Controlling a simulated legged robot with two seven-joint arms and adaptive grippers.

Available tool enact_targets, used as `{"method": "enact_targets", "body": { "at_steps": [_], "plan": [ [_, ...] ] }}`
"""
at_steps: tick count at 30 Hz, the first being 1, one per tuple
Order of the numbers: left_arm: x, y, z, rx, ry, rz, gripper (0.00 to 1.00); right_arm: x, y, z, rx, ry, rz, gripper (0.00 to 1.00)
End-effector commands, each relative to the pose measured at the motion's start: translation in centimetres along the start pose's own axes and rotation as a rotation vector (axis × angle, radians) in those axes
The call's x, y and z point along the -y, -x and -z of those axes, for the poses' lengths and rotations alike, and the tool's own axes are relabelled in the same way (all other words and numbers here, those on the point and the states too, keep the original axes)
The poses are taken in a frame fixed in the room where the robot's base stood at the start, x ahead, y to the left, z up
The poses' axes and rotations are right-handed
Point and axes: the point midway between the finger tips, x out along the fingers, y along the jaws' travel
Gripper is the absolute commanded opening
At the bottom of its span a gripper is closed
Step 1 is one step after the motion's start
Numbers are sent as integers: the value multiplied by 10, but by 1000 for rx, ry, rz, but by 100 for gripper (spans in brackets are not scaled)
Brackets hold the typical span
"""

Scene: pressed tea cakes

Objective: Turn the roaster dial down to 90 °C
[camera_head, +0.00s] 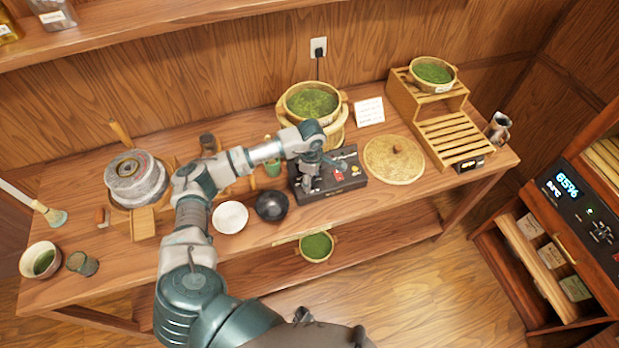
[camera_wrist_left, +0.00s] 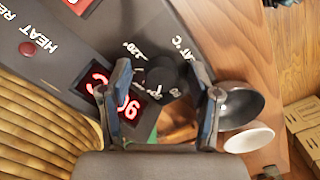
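The black roaster control box (camera_head: 347,187) sits on the workbench below the roaster basket (camera_head: 312,102) holding green leaves. My left gripper (camera_head: 312,178) reaches down over the box's left part and hides the dial from the head view. In the left wrist view the black dial (camera_wrist_left: 166,76) sits between the two fingertips, beside printed temperature marks. The left gripper (camera_wrist_left: 160,72) is open around the dial, with visible gaps on both sides. A red lit display (camera_wrist_left: 112,98) is partly covered by a finger; its digits are not fully clear. My right gripper is not in view.
A black bowl (camera_head: 271,206) and a white bowl (camera_head: 230,217) stand just left of the box. A round woven lid (camera_head: 394,160) lies to its right, near a slatted wooden rack (camera_head: 446,135). A stone mill (camera_head: 136,180) stands further left.

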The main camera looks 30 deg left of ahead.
Motion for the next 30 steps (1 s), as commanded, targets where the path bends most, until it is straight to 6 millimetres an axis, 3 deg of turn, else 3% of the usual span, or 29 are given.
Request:
{"method": "enact_targets", "body": {
  "at_steps": [8,21,30],
  "plan": [
    [-1,7,4,1,2,-2,62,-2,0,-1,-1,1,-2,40],
    [-2,96,-1,-1,0,-3,62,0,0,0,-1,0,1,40],
    [-2,119,-1,-2,0,2,62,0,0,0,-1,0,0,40]
  ]
}}
